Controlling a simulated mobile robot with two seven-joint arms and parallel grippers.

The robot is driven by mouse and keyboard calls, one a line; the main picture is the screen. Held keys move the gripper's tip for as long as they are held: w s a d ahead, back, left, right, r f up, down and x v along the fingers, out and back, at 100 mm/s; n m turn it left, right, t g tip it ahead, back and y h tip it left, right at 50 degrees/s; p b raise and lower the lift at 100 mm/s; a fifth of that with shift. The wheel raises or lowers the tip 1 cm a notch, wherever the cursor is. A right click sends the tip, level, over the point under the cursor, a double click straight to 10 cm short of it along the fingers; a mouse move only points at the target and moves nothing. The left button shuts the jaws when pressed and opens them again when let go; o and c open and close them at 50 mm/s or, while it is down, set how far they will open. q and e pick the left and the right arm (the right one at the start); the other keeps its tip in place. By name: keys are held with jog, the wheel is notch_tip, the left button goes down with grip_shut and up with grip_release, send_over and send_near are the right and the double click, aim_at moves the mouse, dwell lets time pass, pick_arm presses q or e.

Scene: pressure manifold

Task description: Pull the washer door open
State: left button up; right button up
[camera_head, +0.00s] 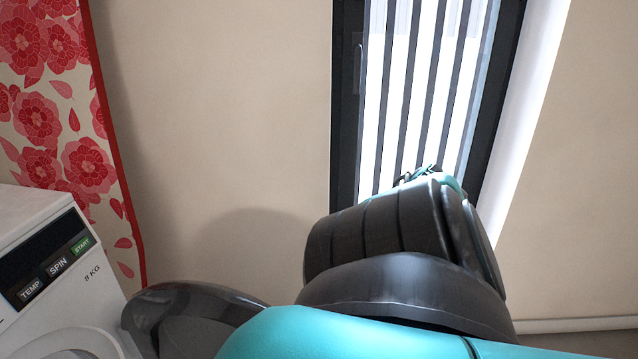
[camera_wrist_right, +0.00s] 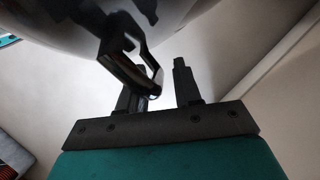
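The white washer (camera_head: 105,275) stands at the lower left of the head view, its control panel facing right. Its pale round door ring (camera_head: 70,345) shows at the bottom edge. The dark, rounded washer door (camera_head: 185,305) stands out to the right of the washer's front, apparently swung open, partly covered by my arm. In the right wrist view, the door's grey curved underside (camera_wrist_right: 220,35) fills the top, with a dark handle (camera_wrist_right: 125,62) hanging from it. My right gripper (camera_wrist_right: 160,80) has its fingers apart; the handle's end overlaps the left finger. Whether they touch is unclear. My left gripper is out of view.
A red floral curtain (camera_head: 60,130) hangs behind the washer. A beige wall (camera_head: 220,110) and a bright window (camera_head: 410,90) stand behind. My turquoise and black arm covers the lower middle of the head view.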

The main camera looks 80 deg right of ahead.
jog(key=shift+o, duration=0.5)
jog(key=shift+s, duration=0.1)
jog(key=shift+r, duration=0.1)
jog(key=shift+s+d+r+p, duration=0.1)
jog(key=shift+d+r+p, duration=0.05)
jog(key=shift+r+p, duration=0.15)
jog(key=p+v, duration=0.7)
jog(key=v, duration=0.5)
jog(key=shift+p, duration=0.4)
